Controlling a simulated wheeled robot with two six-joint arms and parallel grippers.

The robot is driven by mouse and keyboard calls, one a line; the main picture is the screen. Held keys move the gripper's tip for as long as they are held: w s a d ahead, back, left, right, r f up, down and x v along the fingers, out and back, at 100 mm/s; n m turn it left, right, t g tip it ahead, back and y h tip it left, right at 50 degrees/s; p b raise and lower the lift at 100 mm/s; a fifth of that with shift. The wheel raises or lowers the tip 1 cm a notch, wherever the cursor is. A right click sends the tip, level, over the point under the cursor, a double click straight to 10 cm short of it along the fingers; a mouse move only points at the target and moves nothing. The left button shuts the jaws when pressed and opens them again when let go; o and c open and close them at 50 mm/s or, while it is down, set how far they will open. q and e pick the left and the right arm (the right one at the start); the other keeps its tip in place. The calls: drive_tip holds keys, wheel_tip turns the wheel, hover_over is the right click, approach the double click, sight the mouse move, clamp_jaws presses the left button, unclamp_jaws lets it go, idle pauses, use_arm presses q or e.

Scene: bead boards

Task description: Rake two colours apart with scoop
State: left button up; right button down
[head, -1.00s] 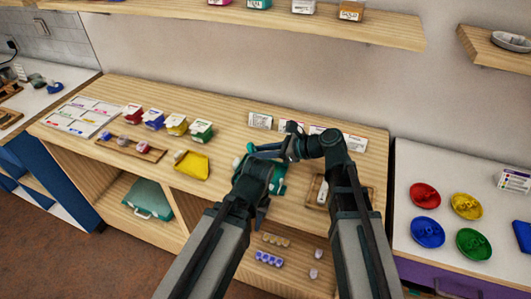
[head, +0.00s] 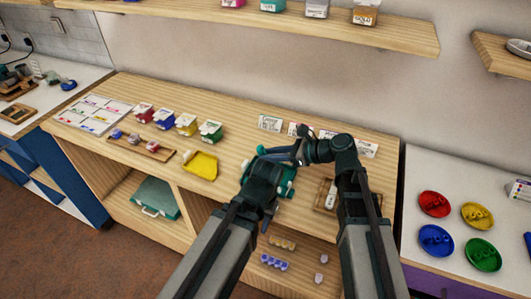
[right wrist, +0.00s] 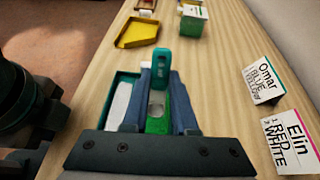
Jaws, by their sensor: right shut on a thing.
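My right gripper (head: 268,152) reaches leftward over the middle of the wooden counter. In the right wrist view, its fingers (right wrist: 159,98) are shut on an upright teal piece (right wrist: 160,68), which looks like the scoop's handle. Below and beside the fingers lies a green tray (right wrist: 121,80) with a whitish area inside. In the head view the teal-green tray (head: 288,178) is mostly hidden behind my arms. I cannot make out single beads or their colours. My left gripper (head: 264,188) is at the counter's front edge, close to the tray; its fingers are not clear.
A yellow scoop-shaped tray (head: 201,165) and several coloured boxes (head: 186,124) stand to the left. Name cards (head: 270,123) line the back. A wooden tray (head: 325,195) lies to the right, partly behind my right arm. Coloured dishes (head: 435,204) sit on the right-hand table.

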drive_tip(key=shift+s+d, duration=0.3)
drive_tip(key=shift+d, duration=0.65)
drive_tip(key=shift+s+d, duration=0.3)
drive_tip(key=shift+d, duration=0.6)
drive_tip(key=shift+r+p, duration=2.45)
